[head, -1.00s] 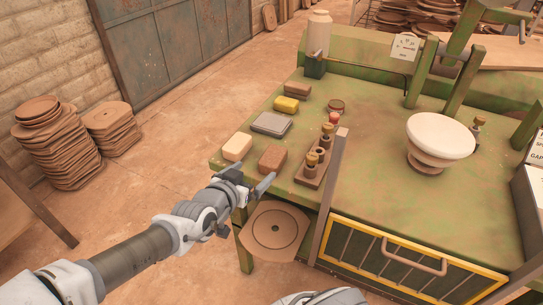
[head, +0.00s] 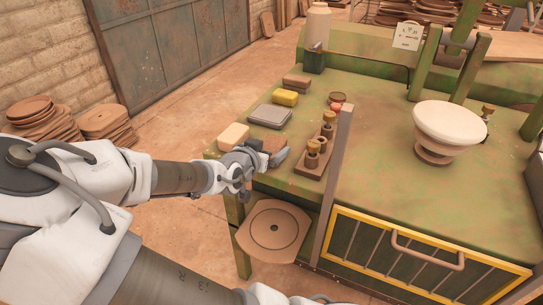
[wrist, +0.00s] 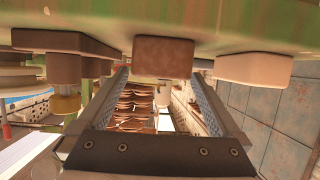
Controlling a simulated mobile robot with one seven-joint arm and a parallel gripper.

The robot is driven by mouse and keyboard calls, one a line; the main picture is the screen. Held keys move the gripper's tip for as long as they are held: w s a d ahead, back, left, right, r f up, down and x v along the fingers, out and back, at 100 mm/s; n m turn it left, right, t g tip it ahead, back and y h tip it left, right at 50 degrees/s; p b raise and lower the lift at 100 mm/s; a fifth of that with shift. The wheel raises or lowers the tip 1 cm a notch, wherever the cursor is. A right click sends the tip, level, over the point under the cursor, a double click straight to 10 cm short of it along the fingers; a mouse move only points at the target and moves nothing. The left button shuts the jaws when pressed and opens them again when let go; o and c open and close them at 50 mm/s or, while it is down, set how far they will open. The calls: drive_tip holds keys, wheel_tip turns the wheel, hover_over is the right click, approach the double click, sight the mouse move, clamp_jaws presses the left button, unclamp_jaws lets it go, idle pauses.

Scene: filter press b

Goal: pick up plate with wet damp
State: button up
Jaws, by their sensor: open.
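A tan plate (head: 274,231) with cut corners, a ring and a dark centre hole sits low at the table's front left, under the top. I cannot make out any damp on it. A reddish-brown block (head: 272,146) lies on the green tabletop near the front left corner. My gripper (head: 266,156) is at the table edge by this block and partly hides it. In the upside-down wrist view, the block (wrist: 163,57) shows between my open fingertips (wrist: 159,78). I cannot tell whether they touch it. Nothing is held.
A cream block (head: 233,136), grey pad (head: 270,116) and yellow sponge (head: 285,97) lie close by on the tabletop.

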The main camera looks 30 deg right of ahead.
sight(280, 140)
drive_tip(key=shift+b+x, duration=1.6)
drive_tip(key=shift+x, duration=0.75)
drive_tip(key=shift+w+d+f, duration=0.2)
drive_tip(key=shift+w+d, duration=0.15)
clamp_jaws()
